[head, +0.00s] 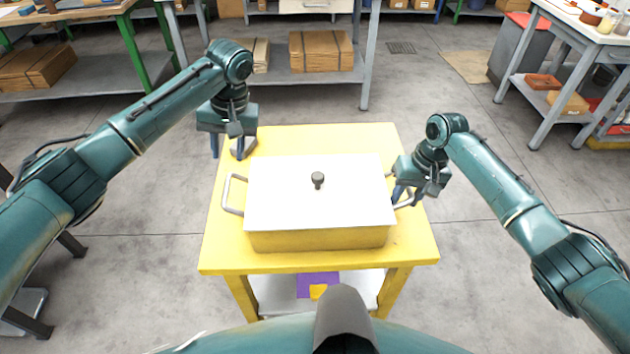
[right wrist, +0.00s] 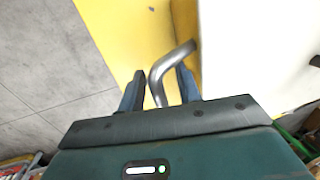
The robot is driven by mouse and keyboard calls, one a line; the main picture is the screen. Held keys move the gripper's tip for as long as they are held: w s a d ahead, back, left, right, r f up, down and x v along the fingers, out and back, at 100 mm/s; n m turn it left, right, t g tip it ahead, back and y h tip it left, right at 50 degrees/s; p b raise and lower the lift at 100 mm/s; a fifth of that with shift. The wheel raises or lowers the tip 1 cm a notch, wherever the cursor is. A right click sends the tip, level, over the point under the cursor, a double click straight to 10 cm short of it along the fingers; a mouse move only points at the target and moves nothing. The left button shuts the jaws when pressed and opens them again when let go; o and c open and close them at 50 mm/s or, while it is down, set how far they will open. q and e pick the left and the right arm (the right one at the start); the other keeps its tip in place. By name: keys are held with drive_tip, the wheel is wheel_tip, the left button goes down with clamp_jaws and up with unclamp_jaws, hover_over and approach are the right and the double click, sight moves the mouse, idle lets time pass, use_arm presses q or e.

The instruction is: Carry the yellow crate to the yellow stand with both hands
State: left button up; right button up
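The yellow crate (head: 320,239) has a white lid with a dark knob and a metal handle on each side. It sits upright on a yellow stand (head: 310,137). My left gripper (head: 229,150) is open and empty, behind and above the crate's left handle (head: 231,195), apart from it. My right gripper (head: 405,195) is at the crate's right handle. In the right wrist view, the fingers of this gripper (right wrist: 160,88) are spread on either side of the bent handle (right wrist: 172,66), with gaps visible. The crate also shows there, partly cut off.
The stand's lower shelf (head: 265,290) holds a purple and yellow item (head: 318,285). Grey shelving with cardboard boxes (head: 320,52) stands behind. A green-framed bench is at the back left, and a workbench (head: 585,30) at the back right. The floor beside the stand is clear.

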use_arm(q)
drive_tip(key=shift+r, duration=0.1)
use_arm(e)
wheel_tip(320, 180, up, 12)
drive_tip(key=d, duration=0.2)
drive_tip(key=shift+w, duration=0.15)
drive_tip(key=shift+d+f, duration=0.1)
drive_tip(key=shift+f, duration=0.05)
